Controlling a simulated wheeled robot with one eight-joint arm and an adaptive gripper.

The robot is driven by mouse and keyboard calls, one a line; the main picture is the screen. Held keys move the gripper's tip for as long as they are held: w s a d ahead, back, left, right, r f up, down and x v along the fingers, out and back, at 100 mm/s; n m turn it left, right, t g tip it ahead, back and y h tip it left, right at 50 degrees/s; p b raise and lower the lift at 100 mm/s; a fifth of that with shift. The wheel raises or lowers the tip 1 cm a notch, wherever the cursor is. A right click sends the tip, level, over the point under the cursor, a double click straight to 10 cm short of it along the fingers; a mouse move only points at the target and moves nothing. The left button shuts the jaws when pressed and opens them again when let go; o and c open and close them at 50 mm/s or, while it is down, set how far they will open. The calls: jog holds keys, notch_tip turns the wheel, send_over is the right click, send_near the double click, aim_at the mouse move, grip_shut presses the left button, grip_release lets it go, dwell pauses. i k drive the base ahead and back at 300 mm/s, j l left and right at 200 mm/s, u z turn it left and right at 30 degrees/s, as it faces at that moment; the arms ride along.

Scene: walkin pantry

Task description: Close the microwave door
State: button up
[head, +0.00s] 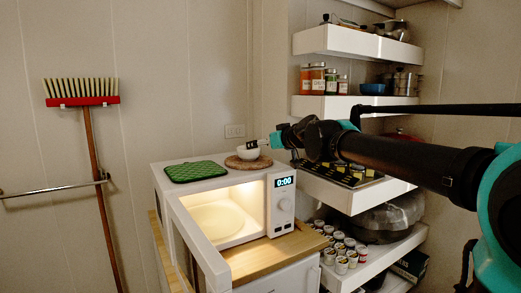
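The white microwave (256,195) stands on a wooden-topped cabinet, its lit cavity (222,212) in view with a round plate inside. Its control panel (283,203) on the right shows 0:00. The microwave door (203,252) stands wide open, hinged on the left and swung out towards me, seen almost edge-on.
Stocked shelves (345,107) stand on the right, close behind my arm. A broom (95,190) and a rail (40,190) are on the left wall.

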aim_at(200, 268)
jog(key=u, duration=1.35)
